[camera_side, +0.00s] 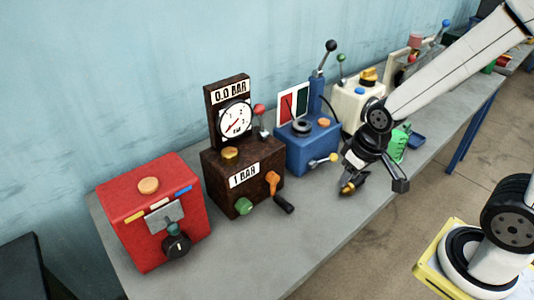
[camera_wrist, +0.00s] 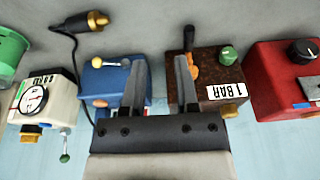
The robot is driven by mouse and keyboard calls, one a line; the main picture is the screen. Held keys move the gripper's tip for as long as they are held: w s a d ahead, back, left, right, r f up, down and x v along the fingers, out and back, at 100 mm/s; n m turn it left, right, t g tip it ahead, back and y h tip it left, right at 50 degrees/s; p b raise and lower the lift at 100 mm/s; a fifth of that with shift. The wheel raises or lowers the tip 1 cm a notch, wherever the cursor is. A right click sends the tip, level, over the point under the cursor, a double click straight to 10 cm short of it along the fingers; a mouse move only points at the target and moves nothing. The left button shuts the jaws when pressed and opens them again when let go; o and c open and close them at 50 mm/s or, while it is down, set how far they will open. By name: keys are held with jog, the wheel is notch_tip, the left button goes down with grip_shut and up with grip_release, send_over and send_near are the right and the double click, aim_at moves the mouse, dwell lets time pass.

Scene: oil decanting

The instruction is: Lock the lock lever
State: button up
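I cannot tell for sure which handle is the lock lever. The brown box (camera_side: 243,180) carries an orange lever with a black grip (camera_side: 279,191) on its front and a red-knobbed lever (camera_side: 261,119) on top. The blue box (camera_side: 308,150) has a small yellow-knobbed lever (camera_side: 323,160) on its front and a tall black-knobbed lever (camera_side: 322,57). My gripper (camera_wrist: 160,75) is open and empty in the wrist view, its fingers apart before the blue and brown boxes. In the side view, my gripper (camera_side: 362,155) hangs right of the blue box; its fingers are hard to make out there.
A red box (camera_side: 150,205) with a black knob stands at the left. A cream box (camera_side: 355,103) and a green container (camera_side: 397,147) stand to the right. A black plug with a brass tip (camera_wrist: 97,20) lies with its cable on the grey table (camera_side: 225,255). The table front is largely clear.

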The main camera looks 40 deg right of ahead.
jog(key=shift+w, duration=0.2)
jog(key=c, duration=0.3)
jog(key=shift+w+d+m+g+y, duration=0.2)
jog(key=shift+w+m+g+y, duration=0.15)
jog(key=shift+w+m, duration=0.65)
grip_shut()
jog(key=w+d+r+m+t+y, duration=0.2)
jog(key=w+m+y, duration=0.1)
jog(key=w, duration=0.4)
jog(key=w+d+r+m+t+y, duration=0.2)
jog(key=w+r+m+y, duration=0.1)
jog(key=w, duration=0.4)
jog(key=w+d+r+m+t+y, duration=0.2)
jog(key=w+r+m+y, duration=0.1)
jog(key=w+m, duration=0.2)
jog(key=shift+w+d, duration=0.3)
jog(key=shift+w, duration=0.8)
